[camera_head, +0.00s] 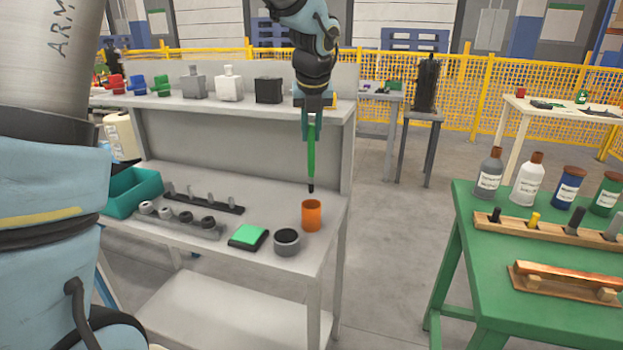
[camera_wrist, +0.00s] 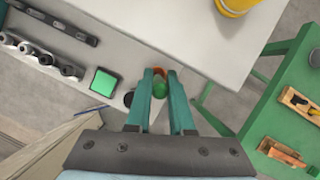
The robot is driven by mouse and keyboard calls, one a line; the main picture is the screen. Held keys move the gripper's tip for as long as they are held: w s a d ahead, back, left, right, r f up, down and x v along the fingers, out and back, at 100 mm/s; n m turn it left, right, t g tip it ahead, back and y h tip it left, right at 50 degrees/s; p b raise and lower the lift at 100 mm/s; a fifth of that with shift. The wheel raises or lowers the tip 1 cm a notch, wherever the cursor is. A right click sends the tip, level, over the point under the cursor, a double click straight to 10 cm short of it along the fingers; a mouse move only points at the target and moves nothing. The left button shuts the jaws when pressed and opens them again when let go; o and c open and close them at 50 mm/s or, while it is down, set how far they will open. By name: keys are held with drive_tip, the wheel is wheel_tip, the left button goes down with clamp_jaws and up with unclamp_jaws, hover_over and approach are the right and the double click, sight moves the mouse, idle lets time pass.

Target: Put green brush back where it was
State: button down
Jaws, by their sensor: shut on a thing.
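The green brush (camera_head: 311,150) hangs upright with its dark tip down, above the grey workbench (camera_head: 270,190). My gripper (camera_head: 314,108) is shut on its upper end. In the wrist view the brush's green end (camera_wrist: 160,89) shows between the two teal fingers of my gripper (camera_wrist: 160,85). The orange cup (camera_head: 312,215) stands on the bench near the front right, just below the brush tip in the head view. In the wrist view the cup (camera_wrist: 173,73) is mostly hidden behind the fingers and brush.
A grey round pot (camera_head: 287,242) and a green pad (camera_head: 248,236) stand left of the cup. Dark and grey racks (camera_head: 205,200) and a teal bin (camera_head: 134,190) lie further left. A green table (camera_head: 530,270) stands at right.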

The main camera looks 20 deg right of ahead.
sight(311, 176)
wheel_tip(311, 176, down, 10)
drive_tip(key=shift+f, duration=0.25)
idle(0.3)
drive_tip(key=c, duration=0.8)
unclamp_jaws()
drive_tip(key=shift+r, duration=0.1)
